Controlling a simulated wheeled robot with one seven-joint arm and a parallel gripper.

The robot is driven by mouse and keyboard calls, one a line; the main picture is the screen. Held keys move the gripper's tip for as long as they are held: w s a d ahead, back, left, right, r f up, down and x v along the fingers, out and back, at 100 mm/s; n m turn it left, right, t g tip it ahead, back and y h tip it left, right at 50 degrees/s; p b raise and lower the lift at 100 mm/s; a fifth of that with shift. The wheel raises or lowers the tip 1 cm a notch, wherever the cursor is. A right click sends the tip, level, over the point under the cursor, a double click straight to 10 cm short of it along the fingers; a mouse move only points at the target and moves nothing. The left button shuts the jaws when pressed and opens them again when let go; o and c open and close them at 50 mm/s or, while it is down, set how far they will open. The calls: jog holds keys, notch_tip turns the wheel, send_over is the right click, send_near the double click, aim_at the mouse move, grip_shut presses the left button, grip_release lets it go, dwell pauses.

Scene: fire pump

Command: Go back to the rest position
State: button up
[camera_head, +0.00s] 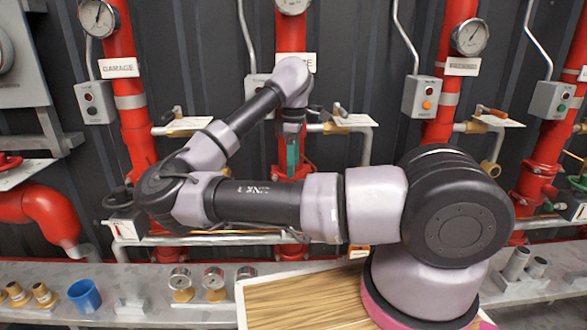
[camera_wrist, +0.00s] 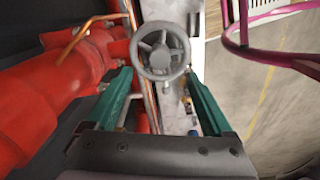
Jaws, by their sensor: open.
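My gripper (camera_head: 292,150) is at the far end of my bent arm, in front of the middle red pipe (camera_head: 291,35). Only part of a green finger shows in the head view. In the wrist view the two green fingers of my gripper (camera_wrist: 157,80) are spread apart with nothing held between them. A grey spoked handwheel (camera_wrist: 160,54) appears ahead of the gap between the fingertips. I cannot tell how far it is from them. My forearm hides part of the pipework in the head view.
Red pipes with gauges (camera_head: 470,37) and grey switch boxes (camera_head: 422,97) line the dark wall. Below, a grey ledge holds a blue cup (camera_head: 85,296) and several metal fittings (camera_head: 213,279). A wooden board (camera_head: 300,303) lies in front of my base. A thick red pipe (camera_wrist: 50,100) runs left of my gripper.

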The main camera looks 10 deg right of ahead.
jog(key=s+d+r+n+g+y, duration=0.1)
jog(key=s+d+n+g+y, duration=0.2)
jog(key=s+n, duration=0.4)
jog(key=s+d+r+n+g+y, duration=0.2)
jog(key=s+d+n+y, duration=0.25)
jog(key=n, duration=0.35)
jog(key=s+r+m+t+h, duration=0.1)
jog(key=s+r+m+t, duration=0.1)
jog(key=r+m+t, duration=0.2)
jog(key=s+a+r+m+t+h, duration=0.1)
jog(key=r+m+t, duration=0.3)
jog(key=r+m, duration=0.7)
jog(key=s+r+m+t+h, duration=0.3)
jog(key=r+m, duration=0.5)
jog(key=m, duration=0.9)
jog(key=shift+s+a+r+t, duration=0.25)
jog(key=shift+s+t, duration=0.15)
jog(key=shift+t, duration=0.2)
